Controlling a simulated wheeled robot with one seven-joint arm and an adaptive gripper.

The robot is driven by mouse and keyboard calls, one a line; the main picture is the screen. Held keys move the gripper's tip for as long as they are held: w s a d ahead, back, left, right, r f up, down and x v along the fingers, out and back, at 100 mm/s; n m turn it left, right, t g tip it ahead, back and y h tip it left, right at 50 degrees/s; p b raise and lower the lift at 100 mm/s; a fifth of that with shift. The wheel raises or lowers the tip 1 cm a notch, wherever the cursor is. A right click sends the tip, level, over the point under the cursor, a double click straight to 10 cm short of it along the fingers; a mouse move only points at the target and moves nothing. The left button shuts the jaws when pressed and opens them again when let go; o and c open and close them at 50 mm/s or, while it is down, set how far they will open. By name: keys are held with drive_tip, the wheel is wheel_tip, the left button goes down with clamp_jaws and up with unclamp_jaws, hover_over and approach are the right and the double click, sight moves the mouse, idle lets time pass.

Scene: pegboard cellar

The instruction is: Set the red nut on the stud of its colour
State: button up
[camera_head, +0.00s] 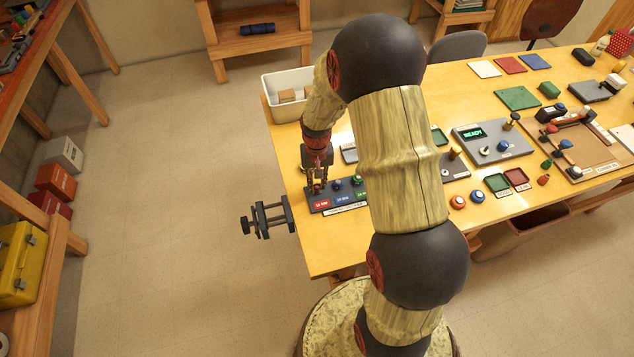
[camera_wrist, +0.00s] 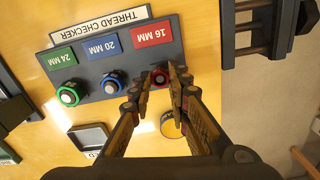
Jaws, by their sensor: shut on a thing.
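The thread checker (camera_head: 345,200) is a dark plate near the table's left edge, with red, blue and green labels. In the wrist view the plate (camera_wrist: 138,55) carries a blue-ringed stud (camera_wrist: 112,83) by the 20 MM label and a green-ringed stud (camera_wrist: 70,94) by the 24 MM label. My gripper (camera_wrist: 158,80) is shut on the red nut (camera_wrist: 160,77), which is at the stud position by the red 16 MM label (camera_wrist: 152,34). The fingers hide its sides; I cannot tell how far down it sits. My gripper (camera_head: 317,186) points down there in the head view.
A black vise (camera_head: 268,218) sticks out from the table's left edge. A white bin (camera_head: 290,92) stands behind my wrist. A yellow round thing (camera_wrist: 172,125) lies beside the plate, partly behind a finger. A small dark-framed tray (camera_wrist: 90,137) is close by.

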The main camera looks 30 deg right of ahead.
drive_tip(key=shift+f, duration=0.6)
idle(0.5)
drive_tip(key=o, duration=0.9)
drive_tip(key=o, duration=0.5)
drive_tip(key=shift+c, duration=0.2)
drive_tip(key=shift+r, duration=0.15)
drive_tip(key=shift+r+p, duration=2.6)
drive_tip(key=shift+r, duration=1.35)
